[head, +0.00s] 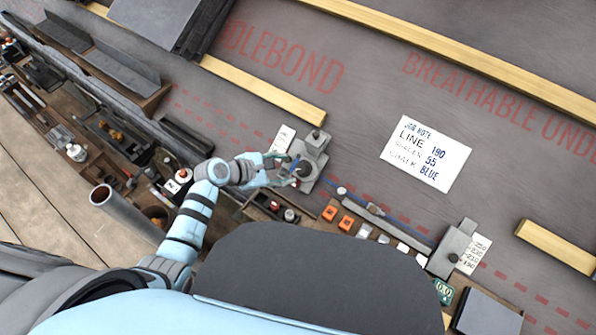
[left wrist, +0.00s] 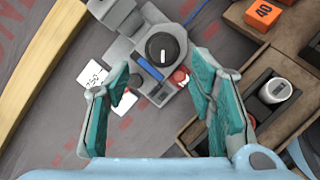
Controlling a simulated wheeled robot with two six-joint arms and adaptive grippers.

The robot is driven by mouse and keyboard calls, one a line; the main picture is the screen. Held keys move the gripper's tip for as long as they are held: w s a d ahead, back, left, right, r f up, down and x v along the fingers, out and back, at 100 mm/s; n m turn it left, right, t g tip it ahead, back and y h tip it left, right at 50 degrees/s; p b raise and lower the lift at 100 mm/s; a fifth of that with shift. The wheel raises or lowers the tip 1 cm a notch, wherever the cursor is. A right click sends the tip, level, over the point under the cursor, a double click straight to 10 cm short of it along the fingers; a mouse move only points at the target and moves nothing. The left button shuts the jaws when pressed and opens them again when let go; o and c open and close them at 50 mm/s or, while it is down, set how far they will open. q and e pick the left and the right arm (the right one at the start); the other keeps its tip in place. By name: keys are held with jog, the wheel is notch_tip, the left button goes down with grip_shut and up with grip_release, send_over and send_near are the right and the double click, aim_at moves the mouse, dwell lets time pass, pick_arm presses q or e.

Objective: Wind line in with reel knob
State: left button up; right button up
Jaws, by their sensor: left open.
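The grey reel (head: 314,147) stands on the dark underlay near the middle of the head view. In the left wrist view its round black knob (left wrist: 162,47) with a white mark sits on the grey body, beside a blue bar (left wrist: 150,68) and a red button (left wrist: 180,77). A blue line (head: 408,229) runs from the reel to a grey block (head: 452,248) at the lower right. My left gripper (head: 287,171) is open at the reel. Its teal fingers (left wrist: 161,68) stand apart on either side, below the knob, holding nothing. My right gripper is not in view.
A job note (head: 427,153) lies right of the reel. Orange numbered blocks (head: 330,212) and a wooden tray (left wrist: 262,118) are close by. Wooden battens (head: 262,92) cross the underlay. A tool-filled trough runs along the left.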

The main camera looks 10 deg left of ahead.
aim_at(301, 169)
pick_arm(q)
jog(key=b+x, duration=0.3)
jog(key=x, duration=0.4)
jog(key=shift+d+f, duration=0.2)
jog(key=shift+d, duration=0.1)
jog(key=shift+s+r, duration=0.1)
jog(key=shift+c, duration=0.6)
jog(key=c, duration=1)
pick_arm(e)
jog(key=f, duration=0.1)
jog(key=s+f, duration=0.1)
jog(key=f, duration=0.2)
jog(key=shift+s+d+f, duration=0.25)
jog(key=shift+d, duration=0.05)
